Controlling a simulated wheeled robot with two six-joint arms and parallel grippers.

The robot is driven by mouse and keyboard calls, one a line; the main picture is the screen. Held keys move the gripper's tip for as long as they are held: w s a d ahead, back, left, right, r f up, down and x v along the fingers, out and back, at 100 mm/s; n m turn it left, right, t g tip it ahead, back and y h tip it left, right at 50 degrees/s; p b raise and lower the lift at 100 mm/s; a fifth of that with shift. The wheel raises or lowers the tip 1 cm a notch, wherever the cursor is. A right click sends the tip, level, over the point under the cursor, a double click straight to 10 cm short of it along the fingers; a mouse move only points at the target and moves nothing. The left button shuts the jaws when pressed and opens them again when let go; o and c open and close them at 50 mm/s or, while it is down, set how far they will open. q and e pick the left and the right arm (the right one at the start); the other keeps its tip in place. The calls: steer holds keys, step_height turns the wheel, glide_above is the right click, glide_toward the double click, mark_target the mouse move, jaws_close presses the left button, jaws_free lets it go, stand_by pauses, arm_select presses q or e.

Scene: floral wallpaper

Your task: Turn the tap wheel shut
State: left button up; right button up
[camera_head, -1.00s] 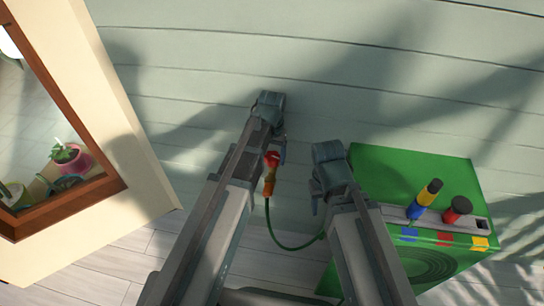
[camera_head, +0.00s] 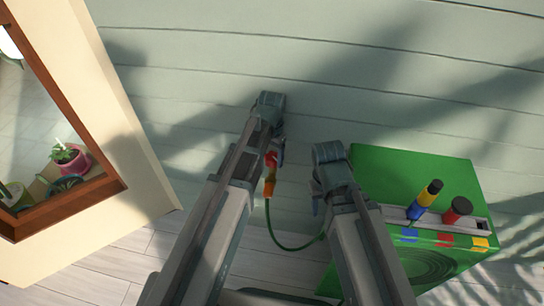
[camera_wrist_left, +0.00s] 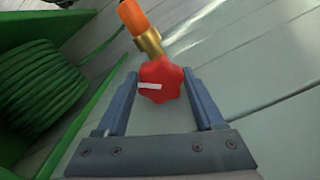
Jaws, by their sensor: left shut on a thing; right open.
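The red tap wheel (camera_wrist_left: 160,80) sits on a brass tap body (camera_wrist_left: 149,43) with an orange hose connector (camera_wrist_left: 133,16) beyond it. A white mark on the wheel points left in the left wrist view. My left gripper (camera_wrist_left: 159,77) is shut on the wheel, one finger on each side. In the head view the wheel (camera_head: 271,159) is partly covered by my left gripper (camera_head: 277,152). My right gripper (camera_head: 316,196) is open and empty, to the right of the tap, apart from it.
A green hose (camera_head: 272,231) hangs from the connector and runs toward the green box (camera_head: 405,165) at right, which carries colored tools. The green hose reel (camera_wrist_left: 42,85) shows in the left wrist view. A pale plank wall (camera_head: 330,75) lies behind; a wood-framed window (camera_head: 112,182) is at left.

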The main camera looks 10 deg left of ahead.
arm_select(q)
steer(key=m, duration=0.5)
steer(key=shift+w+a+m, duration=0.1)
steer(key=shift+m, duration=0.2)
steer(key=m, duration=0.5)
steer(key=shift+w, duration=0.1)
steer(key=shift+m, duration=0.4)
steer(key=o, duration=1.4)
